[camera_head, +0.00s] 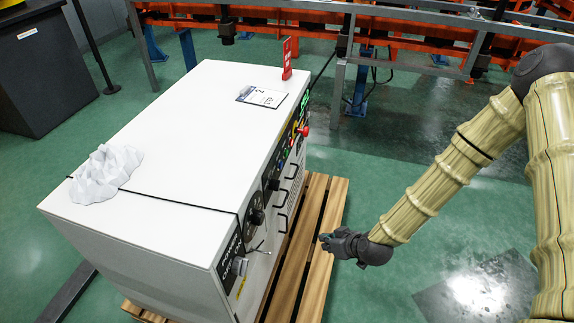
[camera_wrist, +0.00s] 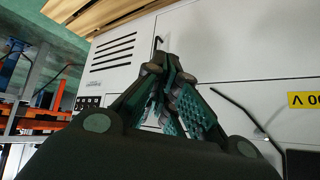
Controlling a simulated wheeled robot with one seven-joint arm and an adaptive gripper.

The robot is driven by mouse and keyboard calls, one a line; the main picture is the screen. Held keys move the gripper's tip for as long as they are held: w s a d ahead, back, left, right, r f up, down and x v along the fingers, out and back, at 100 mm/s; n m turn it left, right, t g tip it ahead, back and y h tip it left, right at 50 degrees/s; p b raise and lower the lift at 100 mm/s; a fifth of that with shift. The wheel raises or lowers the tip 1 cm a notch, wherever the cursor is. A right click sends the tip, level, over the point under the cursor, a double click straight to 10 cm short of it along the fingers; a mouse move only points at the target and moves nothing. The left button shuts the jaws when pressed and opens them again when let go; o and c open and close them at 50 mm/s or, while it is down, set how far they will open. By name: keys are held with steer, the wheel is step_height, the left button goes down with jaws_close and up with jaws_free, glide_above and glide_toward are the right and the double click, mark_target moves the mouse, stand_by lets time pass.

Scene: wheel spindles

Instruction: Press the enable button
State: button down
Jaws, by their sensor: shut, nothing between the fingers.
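A white control cabinet (camera_head: 180,140) stands on a wooden pallet, with its control panel on the side facing right. Along the panel's upper edge are small coloured buttons and lights, a red knob (camera_head: 304,130) and green lit displays (camera_head: 304,102). I cannot tell which button is the enable button. My gripper (camera_head: 326,239) is shut and empty, in front of the panel side and apart from it. In the wrist view my gripper (camera_wrist: 172,75) points at the cabinet's white face (camera_wrist: 245,50), with vent slots and a black handle beyond the fingers.
The wooden pallet (camera_head: 322,215) sticks out below the panel. A card (camera_head: 262,96), a red sign (camera_head: 287,58) and crumpled white material (camera_head: 105,172) are on the cabinet top. Orange racks (camera_head: 420,45) stand behind.

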mark_target(286, 153)
steer(key=w+r+n+t+y+b, duration=0.1)
steer(key=w+r+n+t+b, duration=0.1)
steer(key=w+r, duration=0.2)
steer(key=w+a+r+n+t+y+b, duration=0.1)
steer(key=w+r+b, duration=0.2)
steer(key=w, duration=0.7)
steer(key=w+r+n+t+y+b, duration=0.1)
steer(key=w+r+n+t+b, duration=0.1)
steer(key=w+r, duration=0.4)
steer(key=shift+w+a+n+t+b, duration=0.2)
steer(key=shift+w+n+t+b, duration=0.15)
steer(key=shift+w, duration=0.45)
steer(key=shift+a+f, duration=0.1)
steer(key=shift+a, duration=0.05)
steer(key=w+a, duration=0.1)
steer(key=a, duration=0.7)
steer(key=shift+w+a, duration=0.2)
steer(key=shift+w, duration=0.1)
steer(key=shift+a, duration=0.1)
steer(key=shift+w+a, duration=0.1)
steer(key=shift+a, duration=0.25)
